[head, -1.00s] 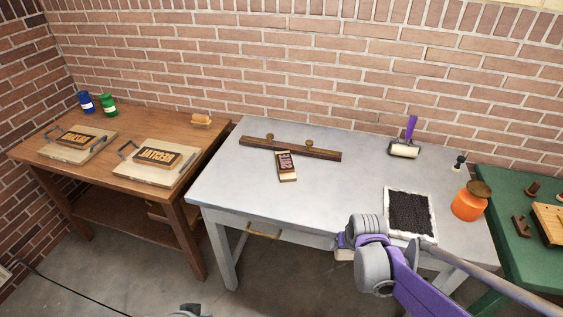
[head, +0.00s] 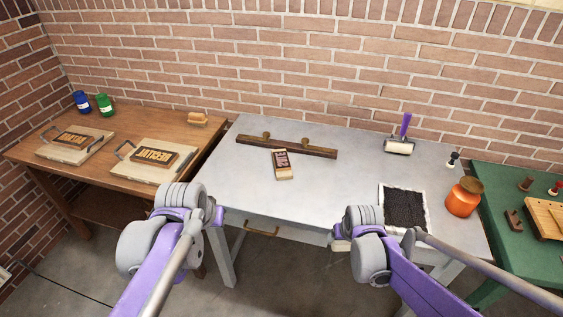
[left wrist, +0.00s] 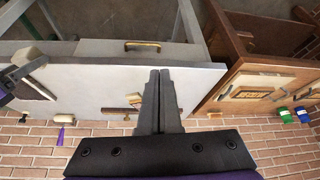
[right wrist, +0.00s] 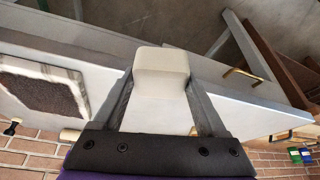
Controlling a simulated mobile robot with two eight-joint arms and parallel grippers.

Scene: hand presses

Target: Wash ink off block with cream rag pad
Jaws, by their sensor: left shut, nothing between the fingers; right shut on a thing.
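The block (head: 282,165) lies on the grey metal table (head: 222,185), its dark, lettered face up. Its far end meets or nearly meets a long wooden bar (head: 315,150) with two knobs. The cream rag pad (right wrist: 160,72) is between the fingers of my right gripper (right wrist: 160,80), which is shut on it. In the head view the pad shows only as a small pale part under my right wrist, at the table's front edge. My left gripper (left wrist: 160,75) is shut and empty, near the table's front left corner, apart from the block.
An ink slab (head: 404,208), an orange jar (head: 463,198) and a purple-handled roller (head: 400,145) stand at the right of the table. A wooden table (head: 110,120) at left holds two lettered plates. The table's front left area is clear.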

